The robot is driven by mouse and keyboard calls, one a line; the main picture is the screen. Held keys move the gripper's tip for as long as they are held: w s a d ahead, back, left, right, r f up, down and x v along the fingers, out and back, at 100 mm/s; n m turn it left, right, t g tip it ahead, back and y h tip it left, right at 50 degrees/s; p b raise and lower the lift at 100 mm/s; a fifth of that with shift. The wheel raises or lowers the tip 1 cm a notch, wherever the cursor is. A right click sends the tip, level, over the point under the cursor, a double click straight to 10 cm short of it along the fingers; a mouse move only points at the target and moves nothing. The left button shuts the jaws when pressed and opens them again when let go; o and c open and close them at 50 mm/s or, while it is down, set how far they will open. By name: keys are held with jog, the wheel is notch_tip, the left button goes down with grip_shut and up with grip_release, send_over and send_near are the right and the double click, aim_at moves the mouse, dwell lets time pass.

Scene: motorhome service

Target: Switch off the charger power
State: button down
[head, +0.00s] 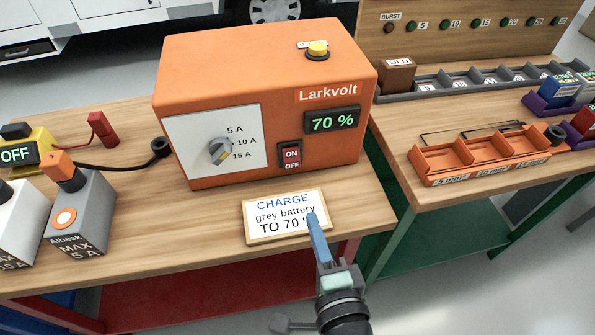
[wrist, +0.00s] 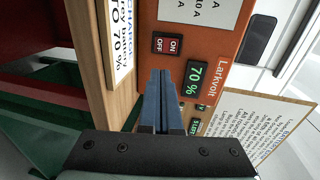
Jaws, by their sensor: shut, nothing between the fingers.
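The orange Larkvolt charger (head: 270,60) stands on the wooden bench. Its red rocker switch (head: 290,155), marked ON above OFF, is on the front at lower right; it also shows in the wrist view (wrist: 167,45). I cannot tell which half is pressed. The display (head: 332,121) reads 70 %. The dial (head: 219,151) has its yellow mark at lower right, near 15 A. A yellow button (head: 317,49) is on top. My gripper (head: 313,217) is shut and empty, in front of the charger, below and right of the switch and apart from it.
A sign (head: 285,215) reading CHARGE grey battery TO 70 % sits before the charger, partly behind my gripper. A grey Albesk battery (head: 82,220) with an orange clamp stands left, near a yellow meter (head: 35,148) reading OFF. Orange bins (head: 480,152) stand on the right bench.

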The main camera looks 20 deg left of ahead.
aim_at(294, 165)
jog(key=x, duration=1.3)
jog(key=shift+w+a, duration=0.2)
